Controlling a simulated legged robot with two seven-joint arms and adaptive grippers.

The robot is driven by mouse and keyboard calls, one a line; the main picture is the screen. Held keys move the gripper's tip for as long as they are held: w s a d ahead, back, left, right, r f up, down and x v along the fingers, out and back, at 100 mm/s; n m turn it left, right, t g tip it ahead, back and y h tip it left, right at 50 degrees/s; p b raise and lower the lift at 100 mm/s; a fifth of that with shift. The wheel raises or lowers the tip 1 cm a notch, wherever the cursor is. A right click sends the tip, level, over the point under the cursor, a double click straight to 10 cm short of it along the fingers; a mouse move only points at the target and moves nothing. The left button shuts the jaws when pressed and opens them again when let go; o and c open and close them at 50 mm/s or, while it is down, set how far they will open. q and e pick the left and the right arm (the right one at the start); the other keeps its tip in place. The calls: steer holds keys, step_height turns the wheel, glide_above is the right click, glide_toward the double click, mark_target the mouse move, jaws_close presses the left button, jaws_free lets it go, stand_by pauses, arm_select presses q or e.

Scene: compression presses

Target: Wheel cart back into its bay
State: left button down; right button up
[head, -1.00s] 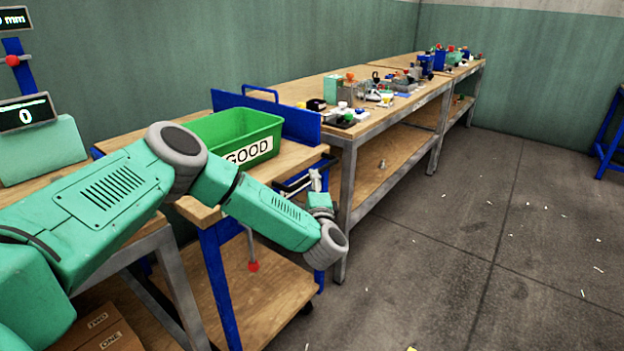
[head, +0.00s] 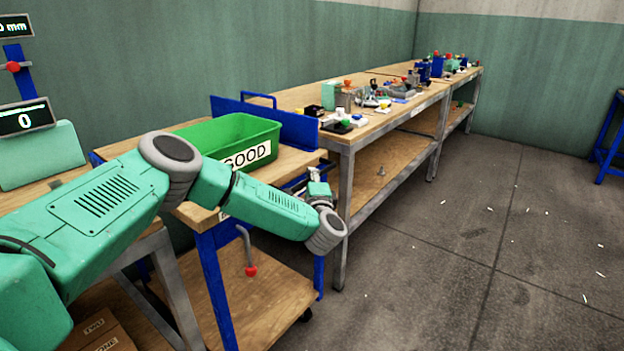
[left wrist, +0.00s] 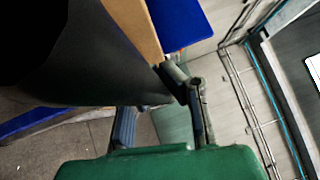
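The cart has a wooden top (head: 292,163), blue legs and a wooden lower shelf (head: 265,308). It stands between a left-hand table and the long bench. A green bin labelled GOOD (head: 225,132) sits on top. My left gripper (head: 317,178) is at the cart's right end, beside a dark bar (head: 296,183); my forearm partly hides that end. In the left wrist view its fingers (left wrist: 160,120) are spread apart, with a dark rounded bar (left wrist: 100,65) crossing close by. I cannot tell whether they touch it. My right gripper is not in view.
The long bench (head: 400,116), carrying several small objects, runs along the wall close behind the cart. A table with a counter display (head: 27,117) is at left. Boxes (head: 100,335) lie below it. The floor (head: 450,250) at right is open, with small scraps.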

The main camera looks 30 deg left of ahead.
arm_select(q)
steer(key=shift+s+d+f+m+h+p, duration=0.1)
steer(key=shift+d+f+m+h+p, duration=0.1)
steer(key=shift+d, duration=0.3)
steer(key=shift+s+d+f+m+h+p, duration=0.1)
steer(key=shift+d+f, duration=0.05)
steer(key=shift+d, duration=0.35)
steer(key=c, duration=2.1)
jaws_free()
steer(key=o, duration=0.6)
steer(key=shift+a+f, duration=0.25)
steer(key=shift+a, duration=0.05)
steer(key=shift+c, duration=0.2)
steer(key=shift+w+a, duration=0.1)
steer(key=shift+a, duration=0.3)
steer(key=shift+s+d+p, duration=0.2)
steer(key=shift+s+p, duration=0.3)
steer(key=shift+p, duration=0.1)
steer(key=p+v, duration=0.9)
steer(key=v, duration=0.5)
steer(key=shift+s+d+f, duration=0.25)
steer(key=shift+f, duration=0.05)
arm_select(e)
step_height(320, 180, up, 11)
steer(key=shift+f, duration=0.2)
